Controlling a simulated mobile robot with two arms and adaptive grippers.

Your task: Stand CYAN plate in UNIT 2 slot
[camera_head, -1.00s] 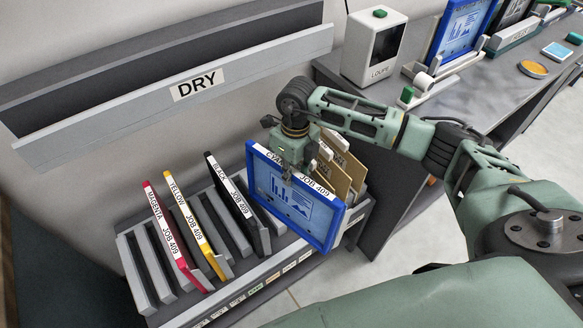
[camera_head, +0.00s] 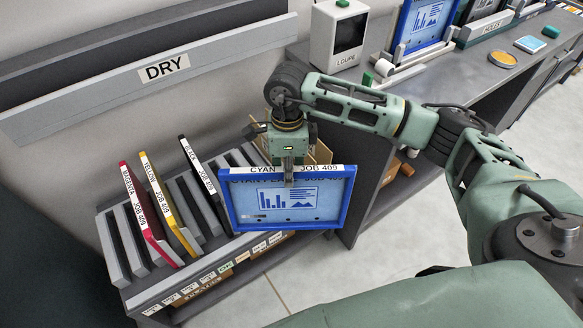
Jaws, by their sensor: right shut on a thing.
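The cyan plate (camera_head: 240,215) is a blue-framed panel with a chart picture, its top edge marked CYAN JOB 409. My right gripper (camera_head: 288,172) is shut on its top edge and holds it upright, facing the camera, in front of the right part of the slotted rack (camera_head: 112,258). The plate hides part of the rack and the boards behind it. Small labels run along the rack's front edge, too small to read surely. I cannot see which slot is UNIT 2. My left gripper is not in view.
Magenta (camera_head: 146,215), yellow (camera_head: 168,205) and black (camera_head: 200,168) plates stand in the rack, with empty slots among them. Brown boards (camera_head: 322,152) stand behind the held plate. A DRY rail (camera_head: 110,88) is above. The bench at right holds a LOUPE box (camera_head: 325,35) and another blue-framed panel (camera_head: 425,22).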

